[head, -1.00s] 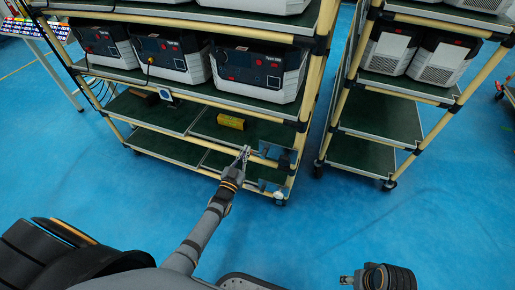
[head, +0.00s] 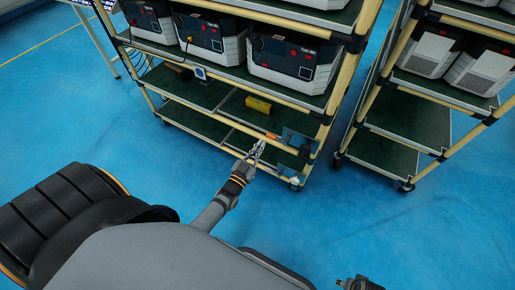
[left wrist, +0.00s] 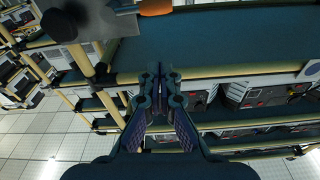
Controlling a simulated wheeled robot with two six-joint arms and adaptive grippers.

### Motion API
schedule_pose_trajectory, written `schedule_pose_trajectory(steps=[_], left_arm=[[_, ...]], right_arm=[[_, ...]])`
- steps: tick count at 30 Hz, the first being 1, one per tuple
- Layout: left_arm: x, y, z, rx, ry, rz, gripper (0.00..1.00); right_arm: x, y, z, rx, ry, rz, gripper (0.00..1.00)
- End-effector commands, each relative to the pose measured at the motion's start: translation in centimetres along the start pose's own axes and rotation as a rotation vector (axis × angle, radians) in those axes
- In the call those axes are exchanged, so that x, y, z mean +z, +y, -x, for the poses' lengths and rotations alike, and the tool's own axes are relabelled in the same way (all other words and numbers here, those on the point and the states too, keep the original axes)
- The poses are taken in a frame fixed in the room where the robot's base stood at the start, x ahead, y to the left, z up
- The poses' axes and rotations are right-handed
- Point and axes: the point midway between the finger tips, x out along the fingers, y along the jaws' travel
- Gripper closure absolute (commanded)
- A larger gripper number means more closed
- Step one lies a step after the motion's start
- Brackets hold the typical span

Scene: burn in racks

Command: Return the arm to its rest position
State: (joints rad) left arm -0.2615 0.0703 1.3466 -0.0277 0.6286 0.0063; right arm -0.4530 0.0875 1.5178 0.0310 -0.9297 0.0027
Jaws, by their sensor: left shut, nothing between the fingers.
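My left gripper (head: 259,146) is shut and empty. In the head view it points at the front edge of the rack's lower shelf (head: 228,105). Its two fingers also show close together in the left wrist view (left wrist: 159,72), with nothing between them. A small orange item (head: 272,136) shows just beyond the fingertips at the shelf edge, and an orange piece (left wrist: 155,7) shows at the top of the left wrist view. Part of my right arm's end (head: 356,284) shows at the bottom right; its fingers are too cut off to read.
The near rack holds black-and-white boxed units (head: 290,62) on its upper shelf. A yellow block (head: 258,106) lies on the lower shelf. A second rack (head: 408,120) stands to the right across a narrow gap. The blue floor (head: 110,130) is clear at left.

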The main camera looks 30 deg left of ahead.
Motion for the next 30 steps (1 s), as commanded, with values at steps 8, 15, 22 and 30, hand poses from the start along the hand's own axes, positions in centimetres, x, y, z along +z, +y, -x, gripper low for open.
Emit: schedule_pose_trajectory(steps=[8,15,22,30], left_arm=[[0.0,0.0,1.4,0.0,0.0,0.0,1.0],[0.0,0.0,1.4,0.0,0.001,0.0,1.0],[0.1,0.0,1.4,0.0,-0.006,0.0,1.0],[11.1,0.0,6.5,-0.003,-0.558,0.013,1.0]], right_arm=[[0.3,0.1,-0.5,0.002,0.001,0.0,0.48],[0.3,0.1,-0.5,0.002,0.0,0.0,0.48],[0.3,0.1,-0.4,0.002,0.0,0.0,0.48],[0.3,0.1,-0.4,0.002,0.0,0.0,0.48]])
